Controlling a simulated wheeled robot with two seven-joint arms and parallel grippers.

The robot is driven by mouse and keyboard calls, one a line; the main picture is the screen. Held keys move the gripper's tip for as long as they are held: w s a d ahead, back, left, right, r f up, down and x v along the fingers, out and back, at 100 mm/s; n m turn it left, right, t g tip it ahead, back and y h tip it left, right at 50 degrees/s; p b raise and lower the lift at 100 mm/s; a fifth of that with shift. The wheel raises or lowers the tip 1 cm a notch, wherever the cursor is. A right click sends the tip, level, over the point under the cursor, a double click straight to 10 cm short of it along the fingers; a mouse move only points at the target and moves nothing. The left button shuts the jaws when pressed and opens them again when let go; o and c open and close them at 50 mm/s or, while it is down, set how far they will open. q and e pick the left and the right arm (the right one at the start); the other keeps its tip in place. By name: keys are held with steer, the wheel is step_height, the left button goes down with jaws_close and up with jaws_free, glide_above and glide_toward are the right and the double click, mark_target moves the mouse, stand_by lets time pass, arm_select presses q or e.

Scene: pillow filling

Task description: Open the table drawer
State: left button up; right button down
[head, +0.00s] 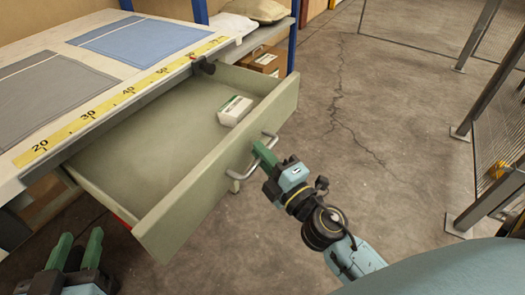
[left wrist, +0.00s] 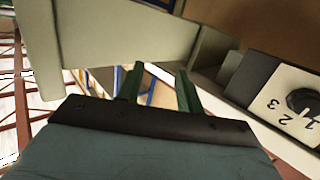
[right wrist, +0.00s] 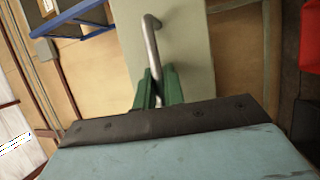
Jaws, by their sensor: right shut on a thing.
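The table drawer (head: 190,210) is pulled well out from under the table, its pale green front facing my right arm. My right gripper (head: 262,153) is shut on the drawer's metal handle (head: 236,176), near the handle's far end. In the right wrist view the green fingers (right wrist: 156,88) close around the handle bar (right wrist: 150,40). A small white and green box (head: 235,110) lies inside the drawer near its far end. My left gripper (head: 75,252) is open and empty at the lower left, in front of the table; its spread fingers also show in the left wrist view (left wrist: 157,88).
The tabletop (head: 60,45) carries a grey cloth (head: 38,88), a blue cloth (head: 130,38) and a yellow measuring strip (head: 110,100). A shelf with pillows (head: 258,10) and cardboard boxes stands behind. The concrete floor (head: 370,110) to the right is free up to a mesh fence.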

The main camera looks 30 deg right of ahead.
steer(key=c, duration=1.5)
jaws_free()
steer(key=shift+s, duration=0.15)
